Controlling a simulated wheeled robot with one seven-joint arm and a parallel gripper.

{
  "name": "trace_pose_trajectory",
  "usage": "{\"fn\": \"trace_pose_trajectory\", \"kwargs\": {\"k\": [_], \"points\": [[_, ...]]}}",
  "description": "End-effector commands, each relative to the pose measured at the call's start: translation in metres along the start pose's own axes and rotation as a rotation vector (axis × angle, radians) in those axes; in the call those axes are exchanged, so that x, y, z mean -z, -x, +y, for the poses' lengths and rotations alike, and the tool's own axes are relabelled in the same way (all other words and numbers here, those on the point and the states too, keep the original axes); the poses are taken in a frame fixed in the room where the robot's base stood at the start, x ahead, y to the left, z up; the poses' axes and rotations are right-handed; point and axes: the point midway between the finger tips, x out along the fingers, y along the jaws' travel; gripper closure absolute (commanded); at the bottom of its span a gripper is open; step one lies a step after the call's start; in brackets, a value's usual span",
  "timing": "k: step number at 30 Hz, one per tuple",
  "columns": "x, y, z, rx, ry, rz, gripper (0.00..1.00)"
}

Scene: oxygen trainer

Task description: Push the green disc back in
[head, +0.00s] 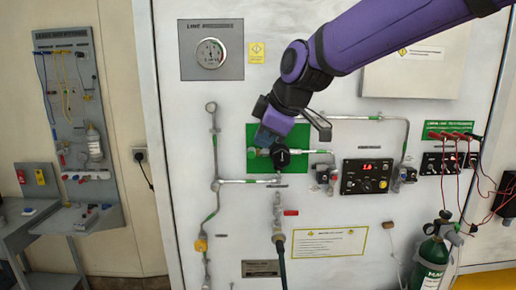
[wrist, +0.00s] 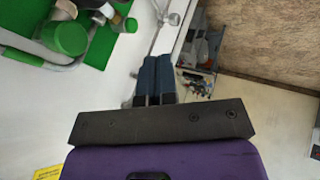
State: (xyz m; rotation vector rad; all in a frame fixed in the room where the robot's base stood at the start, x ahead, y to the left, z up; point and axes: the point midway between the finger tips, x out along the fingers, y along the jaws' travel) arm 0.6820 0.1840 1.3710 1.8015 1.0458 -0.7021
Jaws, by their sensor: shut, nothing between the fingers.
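The green disc (wrist: 65,38) shows in the wrist view at the upper left, as a round green face on a fitting mounted by the green backing panel (head: 256,173). In the head view I cannot single the disc out against the panel. My gripper (head: 264,137) is in front of the upper part of that panel, beside the black round fitting (head: 281,156). In the wrist view its two blue fingers (wrist: 158,60) are together with nothing between them. They are to the right of the disc and apart from it in that view.
White pipes (head: 214,150) frame the green panel. A control box (head: 366,176) with a red display is to its right, a gauge (head: 211,53) at the upper left. A hose (head: 281,255) hangs below. A green cylinder (head: 431,264) stands at the lower right.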

Motion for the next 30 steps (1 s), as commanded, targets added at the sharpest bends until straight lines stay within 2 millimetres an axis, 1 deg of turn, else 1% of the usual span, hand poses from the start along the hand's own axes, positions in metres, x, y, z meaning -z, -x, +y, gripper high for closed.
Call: {"fn": "trace_pose_trajectory", "kwargs": {"k": [1, 3, 6, 9, 13, 23, 26, 29, 30], "points": [[0.0, 0.01, 0.001, -0.004, 0.0, 0.002, 1.0], [0.0, 0.021, 0.001, -0.004, 0.0, 0.001, 1.0], [0.0, 0.032, 0.0, -0.003, 0.0, 0.001, 1.0], [0.0, 0.039, 0.0, -0.001, 0.0, 0.0, 1.0], [0.0, 0.043, 0.0, 0.0, 0.0, 0.0, 1.0], [-0.002, 0.044, -0.001, -0.001, -0.007, -0.003, 1.0], [-0.015, 0.052, -0.004, -0.008, -0.057, -0.02, 1.0], [-0.043, 0.071, -0.014, -0.025, -0.17, -0.056, 1.0], [-0.058, 0.08, -0.02, -0.034, -0.231, -0.073, 1.0]]}}
